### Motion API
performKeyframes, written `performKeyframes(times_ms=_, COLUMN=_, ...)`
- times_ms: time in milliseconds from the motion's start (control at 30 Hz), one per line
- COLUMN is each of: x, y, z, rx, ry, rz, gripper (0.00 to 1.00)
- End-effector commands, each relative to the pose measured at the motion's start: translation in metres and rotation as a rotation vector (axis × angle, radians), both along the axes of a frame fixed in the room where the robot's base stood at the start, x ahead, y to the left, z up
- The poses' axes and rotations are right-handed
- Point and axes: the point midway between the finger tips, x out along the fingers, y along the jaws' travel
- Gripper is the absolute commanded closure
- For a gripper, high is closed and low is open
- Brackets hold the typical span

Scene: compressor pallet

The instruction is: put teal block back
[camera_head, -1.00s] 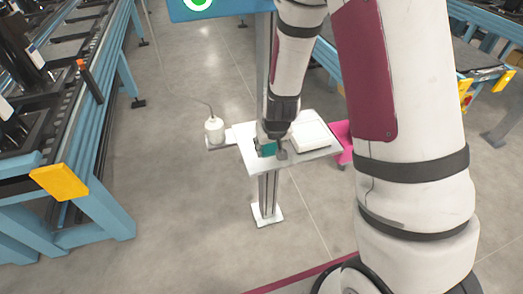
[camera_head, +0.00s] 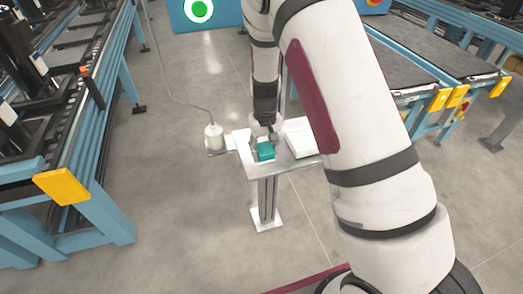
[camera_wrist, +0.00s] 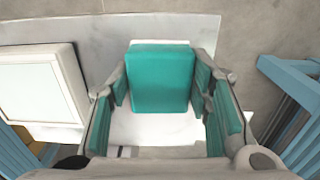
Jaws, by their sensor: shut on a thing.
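The teal block (camera_head: 266,151) is at the left part of a small pedestal table (camera_head: 258,173) in the head view. It also shows between the fingers in the wrist view (camera_wrist: 160,78). My gripper (camera_head: 264,138) points down and is shut on the block, with a finger on each side. In the wrist view a white surface lies under the block's near edge. I cannot tell whether the block touches it or hangs just above it.
A white box (camera_head: 299,136) stands on the table right of the block. Conveyors with blue frames (camera_head: 82,155) flank the floor on both sides. The floor (camera_head: 180,225) in front is clear.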

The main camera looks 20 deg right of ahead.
Motion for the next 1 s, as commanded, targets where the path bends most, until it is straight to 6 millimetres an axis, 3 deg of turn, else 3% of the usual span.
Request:
performKeyframes(times_ms=100, x=0.018, y=0.000, z=-0.002, rx=0.000, ry=-0.001, rz=0.001, gripper=0.77)
performKeyframes(times_ms=333, x=0.036, y=0.000, z=-0.003, rx=-0.001, ry=-0.001, rz=0.001, gripper=0.77)
performKeyframes(times_ms=600, x=0.033, y=0.000, z=-0.035, rx=0.000, ry=0.001, rz=0.000, gripper=0.77)
performKeyframes(times_ms=867, x=0.034, y=0.000, z=-0.039, rx=0.000, ry=0.000, rz=0.001, gripper=0.77)
performKeyframes(times_ms=900, x=0.034, y=0.000, z=-0.039, rx=0.000, ry=0.000, rz=0.001, gripper=0.46)
performKeyframes(times_ms=967, x=0.034, y=0.000, z=-0.039, rx=0.000, ry=0.000, rz=0.001, gripper=0.35)
performKeyframes(times_ms=1000, x=0.034, y=0.000, z=-0.039, rx=0.000, ry=0.000, rz=0.001, gripper=0.35)
